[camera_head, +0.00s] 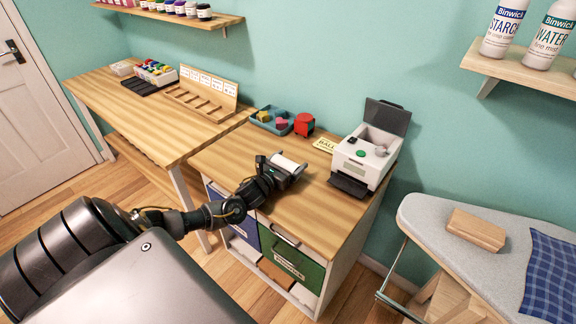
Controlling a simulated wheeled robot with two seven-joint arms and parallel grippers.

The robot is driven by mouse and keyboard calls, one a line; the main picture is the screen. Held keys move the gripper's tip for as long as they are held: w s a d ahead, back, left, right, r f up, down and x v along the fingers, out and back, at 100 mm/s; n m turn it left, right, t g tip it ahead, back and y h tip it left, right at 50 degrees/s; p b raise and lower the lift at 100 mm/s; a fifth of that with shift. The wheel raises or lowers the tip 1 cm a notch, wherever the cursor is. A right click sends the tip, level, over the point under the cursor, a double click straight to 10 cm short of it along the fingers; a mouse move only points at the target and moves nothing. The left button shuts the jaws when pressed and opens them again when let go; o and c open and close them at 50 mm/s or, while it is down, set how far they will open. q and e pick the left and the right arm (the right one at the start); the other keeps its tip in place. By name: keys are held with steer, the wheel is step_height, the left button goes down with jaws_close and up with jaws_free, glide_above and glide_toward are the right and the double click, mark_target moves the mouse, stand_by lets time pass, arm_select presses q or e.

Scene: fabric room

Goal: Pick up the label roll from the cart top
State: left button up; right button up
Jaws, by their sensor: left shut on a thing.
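The label roll (288,162) is a small white cylinder above the wooden cart top (321,208). My left gripper (287,169) reaches in from the left and is shut on the label roll. The gripper hides part of the roll, and I cannot tell whether the roll touches the cart top. My right gripper is not in view.
A white label printer (362,158) with a raised dark lid stands right of the roll. A blue tray (270,121), a red object (304,124) and a yellow card (326,145) are behind. An ironing board (430,218) stands at the right.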

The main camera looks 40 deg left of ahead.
arm_select(q)
steer(key=shift+r, duration=0.65)
steer(key=s+r, duration=0.1)
steer(key=r, duration=0.1)
steer(key=s+d+r, duration=0.1)
steer(key=r, duration=0.1)
steer(key=s+r+b, duration=0.1)
steer(key=s+r, duration=0.1)
steer(key=r, duration=0.1)
steer(key=shift+d, duration=0.3)
steer(key=s+d+r+b, duration=0.1)
steer(key=s+d+r, duration=0.2)
steer(key=s, duration=0.6)
steer(key=shift+d+r, duration=0.3)
steer(key=shift+r, duration=0.6)
